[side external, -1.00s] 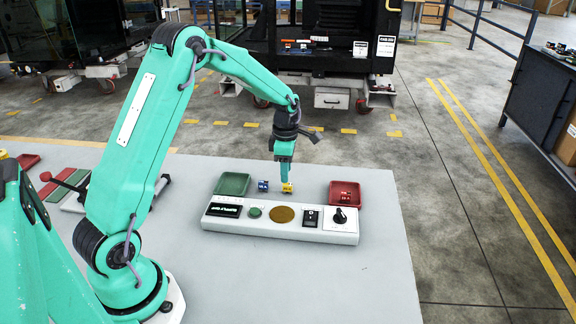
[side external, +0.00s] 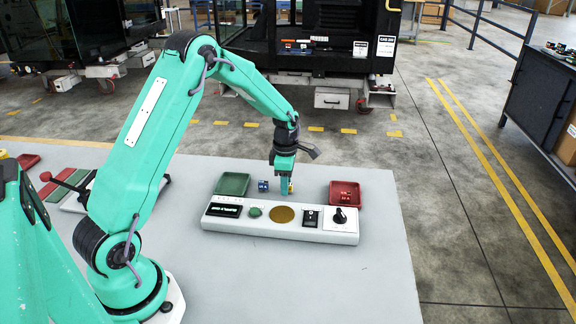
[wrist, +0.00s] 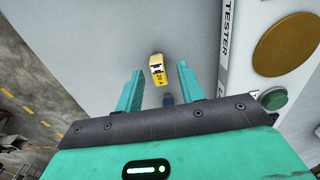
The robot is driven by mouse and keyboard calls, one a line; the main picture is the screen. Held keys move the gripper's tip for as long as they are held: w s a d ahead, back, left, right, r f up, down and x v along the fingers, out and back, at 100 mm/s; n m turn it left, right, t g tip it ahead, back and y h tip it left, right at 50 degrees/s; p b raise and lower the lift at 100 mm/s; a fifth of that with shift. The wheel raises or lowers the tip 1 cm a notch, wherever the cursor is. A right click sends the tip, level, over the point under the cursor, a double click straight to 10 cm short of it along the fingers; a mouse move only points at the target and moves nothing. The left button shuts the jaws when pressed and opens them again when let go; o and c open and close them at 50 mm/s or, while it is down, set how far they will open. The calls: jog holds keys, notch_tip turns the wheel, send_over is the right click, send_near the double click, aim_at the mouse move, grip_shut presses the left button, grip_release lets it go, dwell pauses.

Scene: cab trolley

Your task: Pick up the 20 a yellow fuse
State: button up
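The yellow fuse, marked 20 A, (wrist: 157,65) shows in the wrist view in the gap between my fingertips, with clear space on both sides. In the side view only a thin strip of the yellow fuse (side external: 291,186) shows behind my fingers. My gripper (side external: 284,190) is open and points down over the table at the fuse; it also shows in the wrist view (wrist: 160,72). I cannot tell whether the fingertips reach down beside the fuse.
A blue fuse (side external: 263,186) stands just left of my gripper. A green tray (side external: 219,184) is to its left, and a red tray (side external: 333,185) with red fuses is to the right. The white tester panel (side external: 232,226) lies close in front.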

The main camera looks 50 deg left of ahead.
grip_shut()
jog(key=shift+r, duration=0.1)
jog(key=shift+r, duration=0.55)
notch_tip(320, 180, up, 3)
jog(key=shift+d+r, duration=0.1)
jog(key=shift+d, duration=0.05)
jog(key=s+d+r, duration=0.3)
jog(key=d+r, duration=0.3)
jog(key=d, duration=0.5)
jog(key=shift+r, duration=0.25)
